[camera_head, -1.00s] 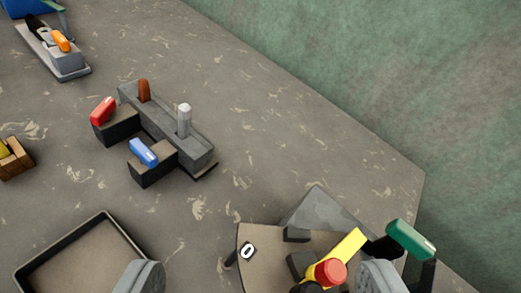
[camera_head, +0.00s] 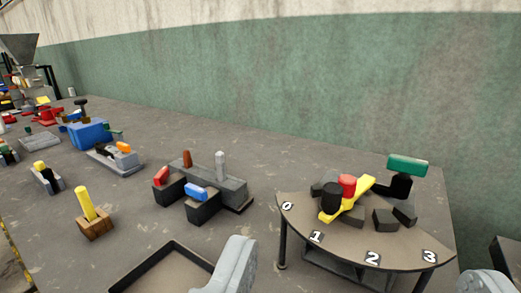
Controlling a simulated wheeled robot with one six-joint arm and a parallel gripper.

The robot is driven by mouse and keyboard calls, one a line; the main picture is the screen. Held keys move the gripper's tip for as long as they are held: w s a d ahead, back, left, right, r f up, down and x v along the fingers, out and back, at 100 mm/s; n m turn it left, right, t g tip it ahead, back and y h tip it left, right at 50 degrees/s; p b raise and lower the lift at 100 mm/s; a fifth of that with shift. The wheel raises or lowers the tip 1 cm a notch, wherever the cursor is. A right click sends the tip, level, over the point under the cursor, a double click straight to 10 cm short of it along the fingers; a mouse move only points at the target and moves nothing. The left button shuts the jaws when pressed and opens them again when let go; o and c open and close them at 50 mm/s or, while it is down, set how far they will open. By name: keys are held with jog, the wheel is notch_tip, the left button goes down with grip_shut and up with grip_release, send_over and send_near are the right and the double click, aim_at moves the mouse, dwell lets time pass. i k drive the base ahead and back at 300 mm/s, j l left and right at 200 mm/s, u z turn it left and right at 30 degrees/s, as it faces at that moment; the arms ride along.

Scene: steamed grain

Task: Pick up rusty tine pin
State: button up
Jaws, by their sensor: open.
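A rust-brown pin (camera_head: 187,159), which looks like the rusty tine pin, stands upright in a grey block (camera_head: 230,188) near the middle of the table. A pale grey pin (camera_head: 220,165) stands in the same block to its right. In front of the block are two dark blocks, one with a red piece (camera_head: 161,175) and one with a blue piece (camera_head: 196,192). The rust-brown pin's lower end is hidden in the block. My gripper (camera_head: 363,268) is open, its two grey fingers wide apart at the bottom edge. It is nearer than the pin and to its right.
A numbered half-round stand (camera_head: 400,250) with a yellow lever, red and black knobs and a green-handled part stands at the right. A shallow tray (camera_head: 150,262) lies at the bottom. A wooden block with a yellow peg (camera_head: 88,205) is at left. A green-and-white wall rises behind.

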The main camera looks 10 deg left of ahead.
aim_at(187, 161)
jog(key=i+j, duration=0.1)
jog(key=j, duration=0.3)
jog(key=i+j, duration=0.1)
jog(key=j, duration=0.3)
jog(key=i+j, duration=0.15)
jog(key=j, duration=0.3)
jog(key=i+j, duration=0.1)
jog(key=j, duration=0.3)
